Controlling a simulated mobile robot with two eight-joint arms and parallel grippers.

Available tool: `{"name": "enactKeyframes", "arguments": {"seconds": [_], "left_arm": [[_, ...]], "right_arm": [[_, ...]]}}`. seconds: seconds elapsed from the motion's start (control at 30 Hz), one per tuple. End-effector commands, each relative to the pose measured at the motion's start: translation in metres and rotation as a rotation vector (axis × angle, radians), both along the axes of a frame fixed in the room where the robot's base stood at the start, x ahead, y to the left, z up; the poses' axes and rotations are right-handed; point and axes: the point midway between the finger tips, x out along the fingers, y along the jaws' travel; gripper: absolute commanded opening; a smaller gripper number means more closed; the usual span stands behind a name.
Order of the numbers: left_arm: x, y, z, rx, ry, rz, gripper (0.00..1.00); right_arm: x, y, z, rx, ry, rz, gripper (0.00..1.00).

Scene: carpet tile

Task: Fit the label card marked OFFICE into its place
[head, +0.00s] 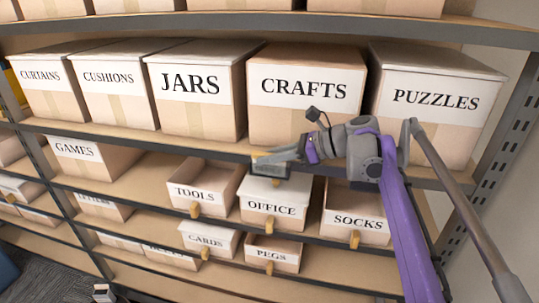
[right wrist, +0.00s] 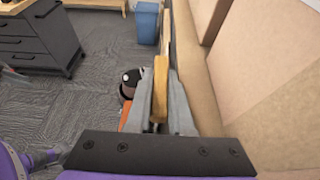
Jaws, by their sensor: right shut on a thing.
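My right gripper (head: 272,160) is in front of the shelf edge, just above the box marked OFFICE (head: 270,209). It is shut on a small, thin thing (head: 270,168) with a dark face, probably the label card; its marking is too small to read. In the right wrist view, a tan strip (right wrist: 160,88) stands between the fingers of the same gripper (right wrist: 163,100). The OFFICE box has a white front with black lettering and a pale top. A yellow tab (head: 270,222) shows at its lower front. My left gripper is not in view.
Boxes marked TOOLS (head: 200,191) and SOCKS (head: 357,221) stand on either side of OFFICE, with similar yellow tabs. Large boxes such as CRAFTS (head: 304,92) fill the shelf above. In the right wrist view, a blue bin (right wrist: 147,24) and dark drawers (right wrist: 40,42) stand on carpet.

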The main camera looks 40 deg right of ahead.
Motion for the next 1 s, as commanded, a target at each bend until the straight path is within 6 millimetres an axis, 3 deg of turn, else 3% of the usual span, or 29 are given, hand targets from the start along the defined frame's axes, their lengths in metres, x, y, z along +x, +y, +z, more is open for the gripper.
{"name": "enactKeyframes", "arguments": {"seconds": [0.3, 0.33, 0.53, 0.83, 1.0], "left_arm": [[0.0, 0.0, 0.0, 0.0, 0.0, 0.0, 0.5], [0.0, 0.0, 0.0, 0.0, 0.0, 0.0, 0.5], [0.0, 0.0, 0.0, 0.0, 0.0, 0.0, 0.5], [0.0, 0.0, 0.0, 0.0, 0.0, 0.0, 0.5], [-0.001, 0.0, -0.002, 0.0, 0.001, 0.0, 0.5]], "right_arm": [[0.0, 0.0, -0.001, 0.0, 0.0, 0.0, 0.0], [0.0, 0.0, -0.001, 0.0, 0.0, 0.0, 0.22], [0.0, 0.0, -0.001, 0.0, 0.0, 0.0, 0.55], [-0.001, -0.001, 0.0, 0.0, 0.0, -0.001, 0.55], [-0.014, -0.013, 0.006, 0.0, 0.001, -0.004, 0.55]]}}
